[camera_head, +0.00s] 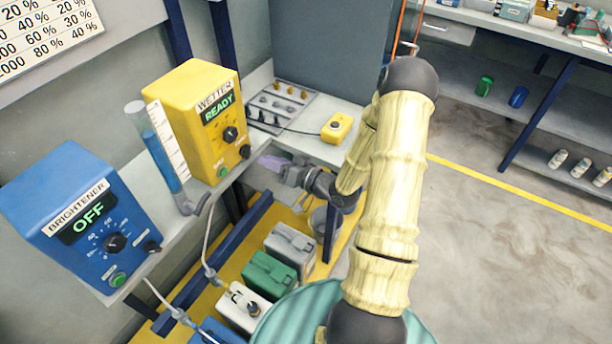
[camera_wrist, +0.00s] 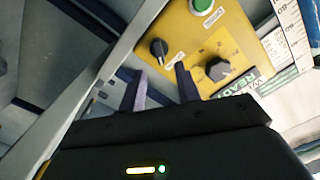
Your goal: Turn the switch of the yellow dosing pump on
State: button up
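The yellow dosing pump (camera_head: 182,112) stands on the shelf in the head view, labelled WETTER, with READY on its display. Its face has a dark dial (camera_head: 230,134), a small black switch (camera_head: 245,151) at the lower right and a green button (camera_head: 222,171). In the wrist view the face is upside down, with the switch (camera_wrist: 158,47), the dial (camera_wrist: 218,68) and the green button (camera_wrist: 202,5). My gripper (camera_head: 264,160) is open and empty, right of the switch. In the wrist view its fingertips (camera_wrist: 160,69) lie either side of the switch's line, apparently short of it.
A blue BRIGHTENER pump (camera_head: 50,215) showing OFF stands at left. A clear tube of blue liquid (camera_head: 160,155) stands beside the yellow pump. A small yellow button box (camera_head: 337,127) and a grey plate with fittings (camera_head: 280,104) lie behind my gripper. Canisters (camera_head: 270,275) stand below.

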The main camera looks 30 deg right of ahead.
jog(key=v, duration=1.1)
jog(key=shift+d, duration=0.15)
jog(key=w+a+f+n+g+h, duration=0.1)
jog(key=w+f+n+g+h, duration=0.1)
jog(key=w+g+h, duration=0.15)
jog(key=s+a+r+m+g+h, duration=0.2)
jog(key=s+a+r+g+h, duration=0.6)
jog(key=s, duration=0.5)
notch_tip(320, 180, up, 16)
jog(key=y+p, duration=0.1)
jog(key=p, duration=1.4)
jog(key=shift+a+g+p, duration=0.35)
jog(key=shift+a+g, duration=0.1)
